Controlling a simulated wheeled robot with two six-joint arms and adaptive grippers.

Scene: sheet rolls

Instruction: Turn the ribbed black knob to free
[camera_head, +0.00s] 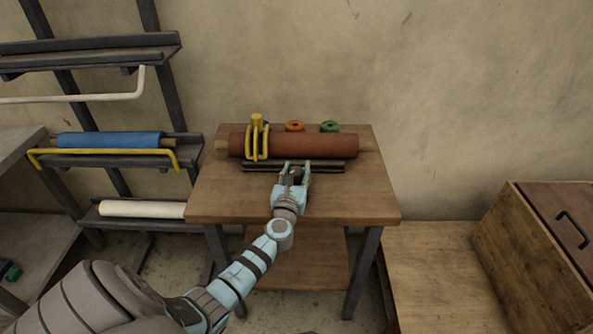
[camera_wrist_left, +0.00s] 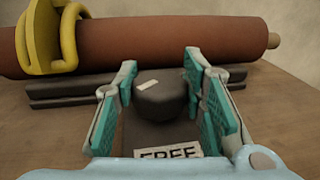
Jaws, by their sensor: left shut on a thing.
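The black knob (camera_wrist_left: 163,100) sits between the two teal-padded fingers of my left gripper (camera_wrist_left: 162,72) in the left wrist view. A short white mark lies on the knob's top, left of its middle and slanted. A label reading FREE (camera_wrist_left: 168,153) is on the dark plate on the near side of the knob. In the head view my left gripper (camera_head: 298,168) reaches over the table to the knob, in front of the brown roll (camera_head: 310,145), and is shut on it. Ribs on the knob are hard to make out. My right gripper is not in view.
A yellow clamp (camera_head: 257,140) straddles the brown roll's left part, above a dark rail (camera_head: 325,167). An orange ring (camera_head: 295,126) and a green ring (camera_head: 330,126) lie behind. A rack with a blue roll (camera_head: 110,139) stands left; a wooden crate (camera_head: 535,240) stands right.

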